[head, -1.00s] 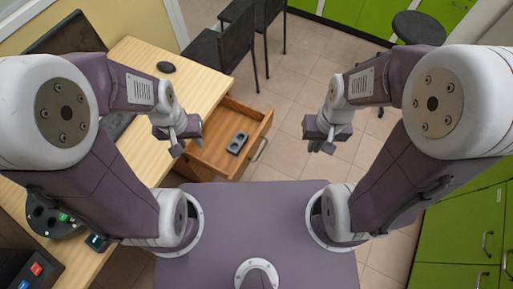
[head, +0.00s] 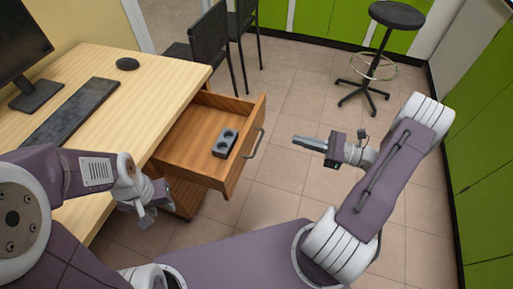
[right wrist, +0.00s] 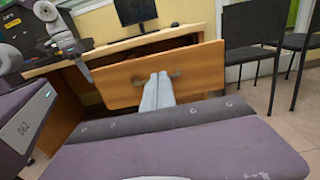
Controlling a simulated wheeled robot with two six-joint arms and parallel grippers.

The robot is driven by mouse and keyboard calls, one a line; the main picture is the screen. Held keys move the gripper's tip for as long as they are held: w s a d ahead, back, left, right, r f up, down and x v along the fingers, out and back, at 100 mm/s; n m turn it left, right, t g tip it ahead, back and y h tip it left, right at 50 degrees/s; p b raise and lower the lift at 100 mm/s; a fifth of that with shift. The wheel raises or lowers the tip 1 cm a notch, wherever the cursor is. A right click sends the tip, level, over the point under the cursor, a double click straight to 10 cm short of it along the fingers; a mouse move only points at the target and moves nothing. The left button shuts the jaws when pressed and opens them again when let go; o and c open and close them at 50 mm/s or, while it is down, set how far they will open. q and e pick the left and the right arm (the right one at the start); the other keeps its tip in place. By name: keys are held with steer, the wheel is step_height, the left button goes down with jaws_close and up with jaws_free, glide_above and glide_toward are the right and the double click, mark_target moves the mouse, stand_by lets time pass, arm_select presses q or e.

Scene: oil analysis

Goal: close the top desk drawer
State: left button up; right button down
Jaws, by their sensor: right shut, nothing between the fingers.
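The top desk drawer (head: 190,143) is pulled well out of the wooden desk (head: 136,80). A dark grey block with round holes (head: 225,142) lies inside it. The drawer front carries a metal handle (head: 253,144). My right gripper (head: 296,141) is shut and empty, to the right of the drawer front and apart from it, pointing left at it. In the right wrist view the shut fingers (right wrist: 157,92) overlap the drawer front (right wrist: 120,82) at its handle. My left gripper (head: 147,217) is left of the drawer, near the desk's front edge; its finger gap is not clear.
A keyboard (head: 68,118), a mouse (head: 127,64) and a monitor (head: 20,45) are on the desk. Black chairs (head: 207,48) stand behind it. A stool (head: 382,50) stands at the back right by green cabinets (head: 480,150).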

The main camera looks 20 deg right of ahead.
steer(key=b, duration=0.3)
glide_toward(251, 127)
steer(key=x, duration=0.6)
steer(key=shift+a+r, duration=0.1)
steer(key=shift+a, duration=0.2)
steer(key=shift+w+a+r, duration=0.1)
steer(key=p+x, duration=0.1)
steer(key=x, duration=0.9)
steer(key=shift+a+r, duration=0.1)
steer(key=shift+a, duration=0.05)
steer(key=b+x, duration=0.1)
steer(key=x, duration=1.4)
steer(key=shift+w+a+r, duration=0.15)
steer(key=shift+w+r, duration=0.05)
steer(key=shift+w, duration=0.2)
steer(key=shift+r, duration=0.1)
